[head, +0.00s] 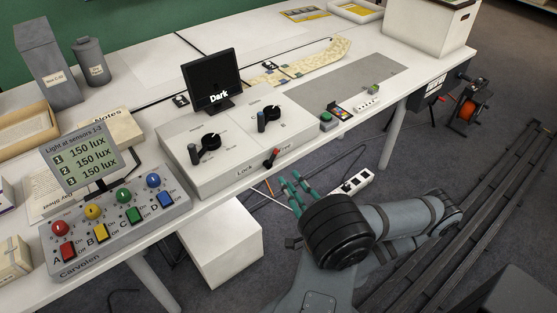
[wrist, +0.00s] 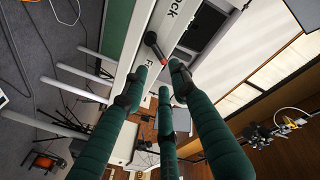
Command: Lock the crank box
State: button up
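The crank box (head: 215,165) is a white box at the table's front edge, with two black cranks with blue-grey handles, the left crank (head: 207,144) and the right crank (head: 268,116). Its front carries the words Lock and Free and a lever (head: 271,157) with a red end. The lever leans toward Free; it also shows in the wrist view (wrist: 156,48), just beyond my fingertips. My gripper (head: 292,188) has green padded fingers and is in front of and below the lever. In the wrist view my gripper (wrist: 160,78) is open, its fingertips apart and empty.
A dark screen (head: 212,82) reading Dark stands behind the box. A console (head: 115,225) with coloured knobs and switches is at left, its display reading 150 lux. Small devices (head: 335,112) lie right of the box. A power strip (head: 352,184) and cables are below the table.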

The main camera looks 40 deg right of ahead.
aim_at(271, 158)
jog(key=w+d+m, duration=0.1)
jog(key=w, duration=0.2)
jog(key=w+d, duration=0.1)
jog(key=w, duration=0.2)
jog(key=w+d+m+p, duration=0.1)
jog(key=w, duration=0.2)
jog(key=shift+w+d+m, duration=0.2)
jog(key=shift+w+m, duration=0.1)
jog(key=shift+w, duration=0.1)
jog(key=shift+c, duration=0.2)
grip_shut()
